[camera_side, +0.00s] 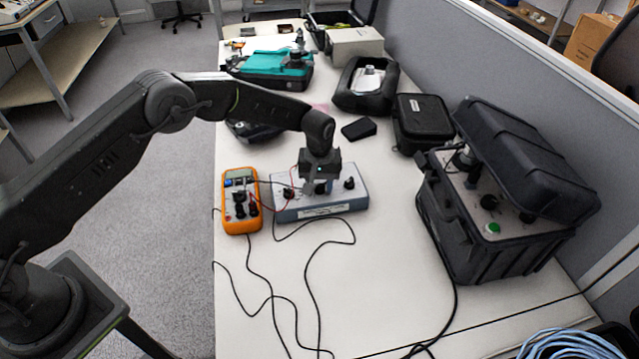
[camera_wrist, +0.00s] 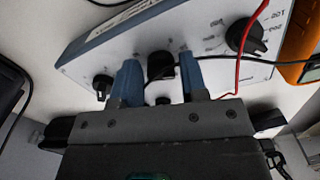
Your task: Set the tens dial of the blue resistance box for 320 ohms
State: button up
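The blue resistance box (camera_side: 345,204) lies on the bench under my gripper, with black dials along its top. In the wrist view its panel (camera_wrist: 115,48) shows three dials: a middle dial (camera_wrist: 160,64), one at the right (camera_wrist: 245,36) and one at the left (camera_wrist: 103,84). My gripper (camera_wrist: 159,66) is open, its two blue fingers apart with the middle dial between them in the picture. I cannot tell whether they touch it. In the side view my gripper (camera_side: 318,183) points down over the box's middle. The dial settings are too blurred to read.
An orange multimeter (camera_side: 241,200) stands left of the box, with red and black leads crossing the box. A large black case (camera_side: 480,225) with a raised lid stands at the right. A small black case (camera_side: 422,122) is behind. Loose black cables lie on the front bench.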

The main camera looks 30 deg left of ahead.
aim_at(320, 186)
jog(key=shift+o, duration=1.2)
jog(key=shift+r, duration=0.1)
notch_tip(320, 186, up, 14)
